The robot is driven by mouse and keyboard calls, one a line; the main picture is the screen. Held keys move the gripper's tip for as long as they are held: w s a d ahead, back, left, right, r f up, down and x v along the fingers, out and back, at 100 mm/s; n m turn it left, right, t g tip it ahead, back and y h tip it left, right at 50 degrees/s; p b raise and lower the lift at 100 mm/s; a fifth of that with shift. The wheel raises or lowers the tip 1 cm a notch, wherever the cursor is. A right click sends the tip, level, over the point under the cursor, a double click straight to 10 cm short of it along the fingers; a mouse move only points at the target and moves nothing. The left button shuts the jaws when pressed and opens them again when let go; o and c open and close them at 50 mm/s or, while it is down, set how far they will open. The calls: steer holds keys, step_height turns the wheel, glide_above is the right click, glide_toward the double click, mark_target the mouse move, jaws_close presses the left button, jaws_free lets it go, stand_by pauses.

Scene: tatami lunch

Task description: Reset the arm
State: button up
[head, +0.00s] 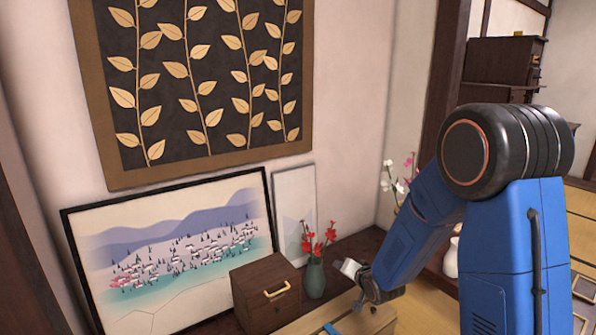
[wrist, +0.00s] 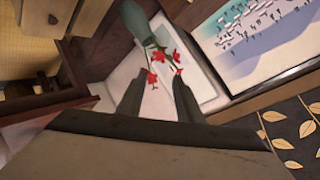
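My arm (head: 415,235) is bent, with its blue links at the right of the head view. Its end is low, near the vase and the wooden box; the fingers are too small to make out there. In the wrist view my gripper (wrist: 158,90) shows two dark fingers spread apart with nothing between them. It is open and empty. Beyond the fingertips are red flowers (wrist: 160,62) in a grey-green vase (wrist: 137,20), which look tilted in this view. In the head view the vase (head: 315,278) stands upright, apart from my gripper.
A dark wooden box with a handle (head: 266,297) stands left of the vase. A framed landscape picture (head: 170,245) and a smaller pale panel (head: 294,205) lean on the wall. A leaf-patterned hanging (head: 200,80) is above. White flowers (head: 390,185) are behind my arm.

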steer(key=s+d+r+n+g+h, duration=0.1)
steer(key=s+d+r+g+h, duration=0.1)
steer(key=s+d+r, duration=0.45)
steer(key=s+d+r+n+g+h, duration=0.1)
steer(key=s+d+r, duration=0.2)
steer(key=s+r, duration=0.55)
steer(key=s+d+r+n+g, duration=0.1)
steer(key=s+r+g, duration=0.1)
steer(key=s, duration=1.2)
steer(key=s+d+r+n+g, duration=0.1)
steer(key=s+d+n, duration=0.1)
steer(key=s, duration=1.2)
steer(key=shift+s+d+r+g+h, duration=0.25)
steer(key=shift+s+r+g+h, duration=0.05)
steer(key=shift+s+r+g, duration=0.1)
